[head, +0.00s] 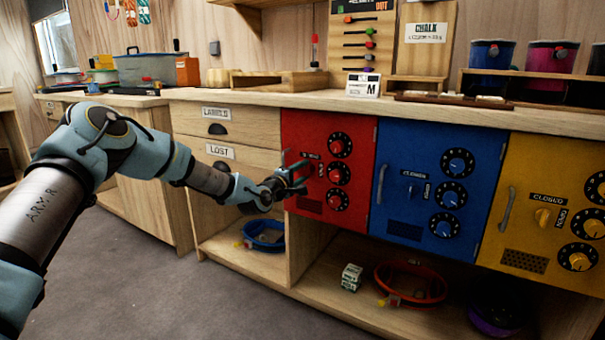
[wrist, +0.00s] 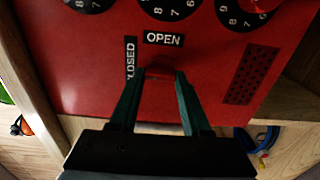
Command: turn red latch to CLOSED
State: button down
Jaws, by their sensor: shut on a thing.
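The red locker door (head: 357,135) is at the left of three coloured doors under the counter. My gripper (head: 298,173) reaches its left part from the left and hides the latch there in the head view. In the wrist view, the small red latch (wrist: 158,73) shows between the fingertips of my gripper (wrist: 160,80), which are shut on it. The OPEN label (wrist: 164,39) is just above the fingertips, and the CLOSED label (wrist: 131,60) stands sideways beside the left finger. Which label the latch points to is hard to tell.
Black-ringed dials (head: 340,146) are right of the latch on the red door. Blue (head: 410,215) and yellow (head: 520,205) doors follow to the right. Wooden drawers (head: 225,170) are on the left. An open shelf below holds a blue coil (head: 264,236) and a red coil (head: 412,284).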

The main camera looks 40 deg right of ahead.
jog(key=shift+c, duration=1.8)
grip_release()
jog(key=p+v, duration=0.1)
jog(key=v, duration=1)
jog(key=shift+d, duration=0.1)
